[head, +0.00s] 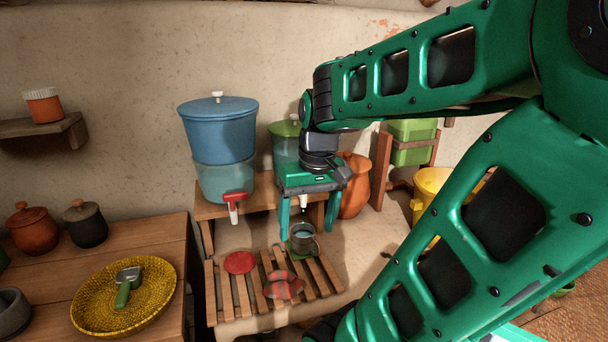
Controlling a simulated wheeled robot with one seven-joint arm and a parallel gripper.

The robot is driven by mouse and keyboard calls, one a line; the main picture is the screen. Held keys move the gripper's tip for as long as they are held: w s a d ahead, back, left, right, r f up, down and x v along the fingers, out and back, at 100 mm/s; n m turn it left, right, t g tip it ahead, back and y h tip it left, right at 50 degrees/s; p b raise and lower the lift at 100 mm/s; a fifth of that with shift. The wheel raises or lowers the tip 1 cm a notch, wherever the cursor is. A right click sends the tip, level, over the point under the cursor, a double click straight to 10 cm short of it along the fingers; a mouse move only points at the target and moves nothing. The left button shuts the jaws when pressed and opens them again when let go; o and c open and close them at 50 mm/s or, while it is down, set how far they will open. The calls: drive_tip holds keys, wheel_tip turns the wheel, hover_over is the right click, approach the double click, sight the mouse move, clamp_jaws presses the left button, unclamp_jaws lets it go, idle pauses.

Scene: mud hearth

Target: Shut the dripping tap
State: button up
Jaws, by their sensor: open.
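A blue-lidded water container (218,140) stands on a wooden shelf, with a red-handled tap (234,200) on its front. A second container with a green lid (285,128) stands to its right, mostly hidden behind my gripper. A small dark spout (304,217) shows between my fingers. My gripper (308,231) is open, pointing down in front of the second container, fingers either side of the spout and above the cup. I see no clear drip at the red tap; the second tap's handle is hidden.
A slatted rack (235,295) below holds a red disc (239,262) and a red striped cloth (283,286). A clay jar (354,185) stands right of my gripper. A yellow bucket (428,188) is partly behind my arm. A wooden table (150,240) with a yellow basket (90,313) is at left.

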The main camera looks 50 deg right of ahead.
drive_tip(key=w+d+r+n+t+h, duration=0.1)
drive_tip(key=w+d+r+t, duration=0.1)
drive_tip(key=w+d+r, duration=0.4)
drive_tip(key=w+d+r+t+h, duration=0.1)
drive_tip(key=w+d+r, duration=0.35)
drive_tip(key=d, duration=0.45)
drive_tip(key=shift+n, duration=0.3)
drive_tip(key=x, duration=0.9)
drive_tip(key=shift+d+f, duration=0.15)
drive_tip(key=shift+f, duration=0.25)
drive_tip(key=c, duration=1)
